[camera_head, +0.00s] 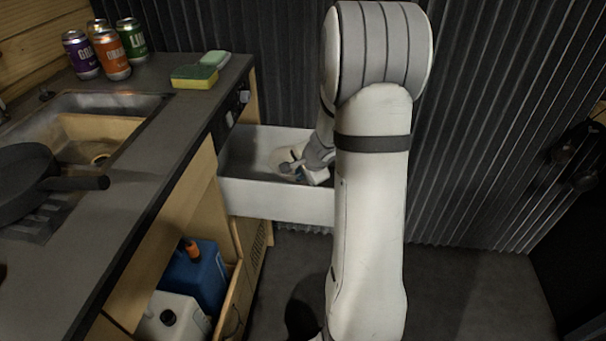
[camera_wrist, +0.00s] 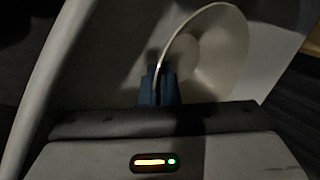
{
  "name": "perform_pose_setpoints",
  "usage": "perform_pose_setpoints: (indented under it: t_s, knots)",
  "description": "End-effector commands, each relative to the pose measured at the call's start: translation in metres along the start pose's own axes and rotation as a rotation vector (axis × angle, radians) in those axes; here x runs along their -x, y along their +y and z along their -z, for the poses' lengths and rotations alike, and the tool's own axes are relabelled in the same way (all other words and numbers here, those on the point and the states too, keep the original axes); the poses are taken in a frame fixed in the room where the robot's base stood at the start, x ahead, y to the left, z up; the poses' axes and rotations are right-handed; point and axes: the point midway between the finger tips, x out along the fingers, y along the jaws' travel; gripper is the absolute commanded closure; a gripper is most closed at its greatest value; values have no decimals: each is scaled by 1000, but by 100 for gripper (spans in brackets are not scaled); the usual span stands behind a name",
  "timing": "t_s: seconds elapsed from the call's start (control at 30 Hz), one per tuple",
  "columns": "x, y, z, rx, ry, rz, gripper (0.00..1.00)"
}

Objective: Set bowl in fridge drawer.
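The fridge drawer (camera_head: 275,202) is pulled open, a white box-shaped drawer at the end of the counter. The pale bowl (camera_head: 282,156) is inside the drawer space, partly hidden by my gripper (camera_head: 292,168) in the head view. In the wrist view, the bowl (camera_wrist: 215,50) is tilted, its opening facing sideways. The blue fingertips of my gripper (camera_wrist: 162,85) are close together around the bowl's near rim. Whether the bowl touches the drawer floor cannot be told.
The counter (camera_head: 175,130) to the left holds several cans (camera_head: 112,55), a sponge (camera_head: 194,77), a sink (camera_head: 100,125) and a black pan (camera_head: 25,175). Blue (camera_head: 195,275) and white (camera_head: 172,318) jugs stand below. A corrugated wall (camera_head: 490,120) is behind.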

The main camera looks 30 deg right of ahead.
Motion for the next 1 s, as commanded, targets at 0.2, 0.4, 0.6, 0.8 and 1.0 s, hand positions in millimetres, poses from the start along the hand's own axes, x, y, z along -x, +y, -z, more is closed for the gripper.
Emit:
perform_pose_setpoints:
  t_s: [0.2, 0.4, 0.6, 0.8, 1.0]
  knots:
    - [-5, 3, 0, 0, 0, 1, 100]
    - [-10, 6, -1, 1, -1, -1, 100]
    - [-12, 9, -2, 1, -5, -5, 97]
    - [-13, 10, -3, 0, -7, -8, 80]
    - [-14, 11, -4, 0, -8, -9, 76]
